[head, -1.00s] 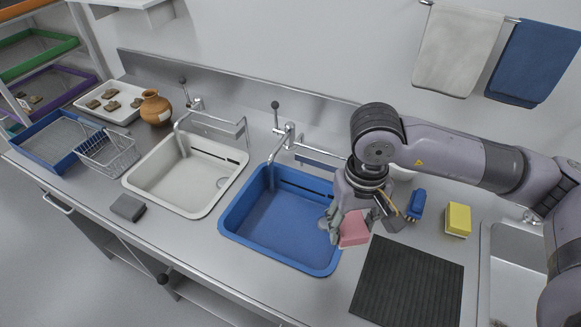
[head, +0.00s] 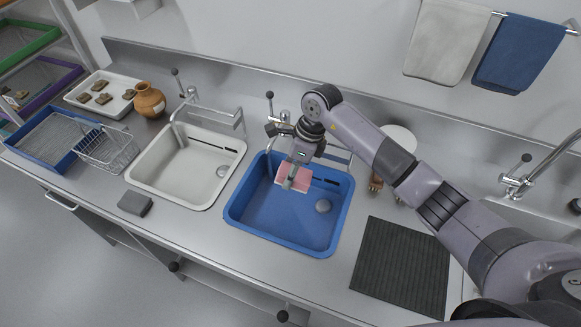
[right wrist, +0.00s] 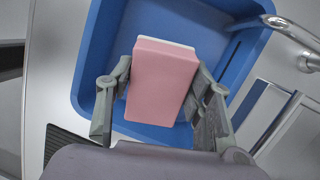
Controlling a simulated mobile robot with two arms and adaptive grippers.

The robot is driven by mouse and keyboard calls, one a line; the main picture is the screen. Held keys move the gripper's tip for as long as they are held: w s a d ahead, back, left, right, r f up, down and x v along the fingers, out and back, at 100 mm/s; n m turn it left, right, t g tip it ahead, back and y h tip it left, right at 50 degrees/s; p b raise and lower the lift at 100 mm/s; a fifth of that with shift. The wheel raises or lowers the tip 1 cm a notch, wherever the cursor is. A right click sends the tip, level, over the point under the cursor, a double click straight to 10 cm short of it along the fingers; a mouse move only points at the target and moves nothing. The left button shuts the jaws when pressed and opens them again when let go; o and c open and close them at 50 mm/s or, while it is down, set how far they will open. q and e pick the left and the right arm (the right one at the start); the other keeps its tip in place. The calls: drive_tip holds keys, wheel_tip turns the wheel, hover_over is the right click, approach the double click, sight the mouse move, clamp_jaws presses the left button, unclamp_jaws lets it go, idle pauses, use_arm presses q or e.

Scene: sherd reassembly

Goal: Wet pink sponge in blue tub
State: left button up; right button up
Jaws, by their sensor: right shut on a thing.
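The pink sponge (head: 294,174) is held between the fingers of my right gripper (head: 292,179). It is over the back part of the blue tub (head: 268,221), near the tap. In the right wrist view, the sponge (right wrist: 165,85), pink with a pale far edge, sits between the two fingers (right wrist: 158,100), with the blue tub (right wrist: 100,45) around it. I cannot tell how high it is above the tub floor, or whether it is wet. My left gripper is not in view.
The tap (head: 282,116) stands behind the blue tub. A white sink (head: 172,190) is to its left and a dark ribbed mat (head: 402,268) to its right. A grey block (head: 135,202) and a wire basket (head: 108,150) are farther left. My arm crosses the right side.

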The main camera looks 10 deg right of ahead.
drive_tip(key=shift+a+f+m, duration=0.1)
drive_tip(key=shift+f+m, duration=0.3)
wheel_tip(320, 180, down, 13)
drive_tip(key=b, duration=1)
drive_tip(key=shift+r, duration=0.1)
drive_tip(key=shift+r+p, duration=3.05)
drive_tip(key=shift+r, duration=1.8)
drive_tip(key=shift+r+p, duration=0.35)
drive_tip(key=shift+r, duration=0.3)
